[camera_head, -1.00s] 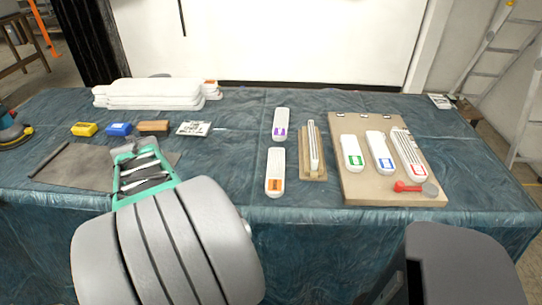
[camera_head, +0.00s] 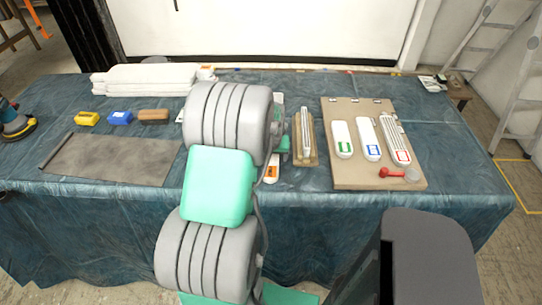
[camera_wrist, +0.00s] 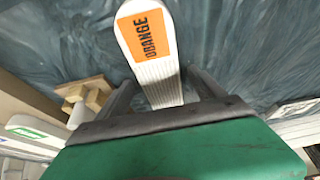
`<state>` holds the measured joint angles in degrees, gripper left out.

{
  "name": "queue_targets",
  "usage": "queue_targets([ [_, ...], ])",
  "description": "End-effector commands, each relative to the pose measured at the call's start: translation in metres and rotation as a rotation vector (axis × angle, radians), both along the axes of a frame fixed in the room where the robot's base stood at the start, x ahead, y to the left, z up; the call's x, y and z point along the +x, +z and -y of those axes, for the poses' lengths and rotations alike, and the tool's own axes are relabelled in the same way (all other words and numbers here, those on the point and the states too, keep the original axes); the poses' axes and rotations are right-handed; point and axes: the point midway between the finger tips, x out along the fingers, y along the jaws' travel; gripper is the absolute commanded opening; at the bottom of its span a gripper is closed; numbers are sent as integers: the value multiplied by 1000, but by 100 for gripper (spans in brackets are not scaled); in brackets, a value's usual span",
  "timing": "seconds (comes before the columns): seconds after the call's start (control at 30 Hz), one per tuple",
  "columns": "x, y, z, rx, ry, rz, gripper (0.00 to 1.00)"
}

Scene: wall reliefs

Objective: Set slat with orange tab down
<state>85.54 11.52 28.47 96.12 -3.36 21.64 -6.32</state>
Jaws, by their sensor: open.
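The white slat with the orange tab (camera_wrist: 147,37) lies on the blue cloth, its tab end pointing away from my gripper in the wrist view. In the head view only the orange-tab end of the slat (camera_head: 271,173) shows; my arm hides the rest. My gripper (camera_wrist: 163,88) is open, with one dark finger on each side of the slat's ribbed body. I cannot tell whether the fingers touch it. In the head view my gripper is mostly hidden behind my arm.
Right of the slat are a wooden holder with a slat (camera_head: 306,135) and a board (camera_head: 375,180) with green, blue and red tabbed slats and a red-handled tool (camera_head: 391,173). At left are a grey mat (camera_head: 110,158), small coloured blocks (camera_head: 120,117) and a white stack (camera_head: 145,80).

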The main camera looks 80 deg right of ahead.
Motion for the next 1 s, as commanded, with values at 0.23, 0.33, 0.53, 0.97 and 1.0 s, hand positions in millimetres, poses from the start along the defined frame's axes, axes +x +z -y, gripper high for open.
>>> queue_targets([
  [0.23,0,0,0,-2,0,0,73],
  [0.33,0,0,0,-2,0,0,65],
  [0.53,0,0,0,-2,0,0,49],
  [0.97,0,1,0,-2,0,0,14],
  [1.0,0,1,0,-2,0,0,10],
])
